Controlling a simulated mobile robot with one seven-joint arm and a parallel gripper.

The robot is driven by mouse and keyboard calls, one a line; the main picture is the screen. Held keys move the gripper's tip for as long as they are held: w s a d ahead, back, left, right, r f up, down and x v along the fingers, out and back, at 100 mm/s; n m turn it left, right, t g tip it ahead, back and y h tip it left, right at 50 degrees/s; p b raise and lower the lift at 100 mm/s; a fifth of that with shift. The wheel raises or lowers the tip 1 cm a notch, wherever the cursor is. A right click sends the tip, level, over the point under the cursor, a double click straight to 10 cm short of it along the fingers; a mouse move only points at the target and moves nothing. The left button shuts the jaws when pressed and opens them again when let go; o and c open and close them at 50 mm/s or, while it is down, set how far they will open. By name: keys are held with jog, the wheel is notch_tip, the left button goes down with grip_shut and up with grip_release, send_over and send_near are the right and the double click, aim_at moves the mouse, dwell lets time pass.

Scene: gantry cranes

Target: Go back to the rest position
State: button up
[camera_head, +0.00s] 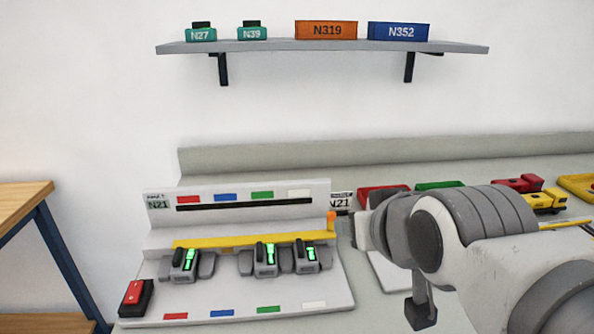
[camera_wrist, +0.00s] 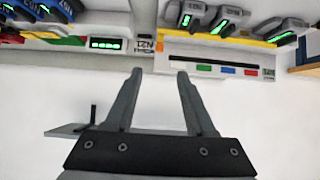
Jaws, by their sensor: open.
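My arm reaches in from the lower right in the head view, and my gripper's fingers are hidden there behind my own links. In the wrist view my gripper (camera_wrist: 157,75) shows two grey fingers spread apart with nothing between them. The wrist view looks upside down. Beyond the fingertips are the white wall and the white control panel (camera_wrist: 220,65). In the head view this panel (camera_head: 240,296) stands left of my arm, with several grey lever units, a yellow bar (camera_head: 220,241) and a red switch (camera_head: 133,294).
A shelf (camera_head: 320,47) on the wall holds two teal weights, an orange box (camera_head: 326,30) and a blue box (camera_head: 398,31). Red and yellow trucks (camera_head: 540,200) stand right, behind my arm. A wooden table (camera_head: 22,195) is at the left. The space above the panel is clear.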

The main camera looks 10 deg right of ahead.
jog(key=s+f+g, duration=0.5)
jog(key=s+f, duration=0.3)
notch_tip(320, 180, up, 19)
jog(key=p, duration=1.9)
jog(key=shift+w, duration=0.2)
jog(key=shift+a, duration=0.1)
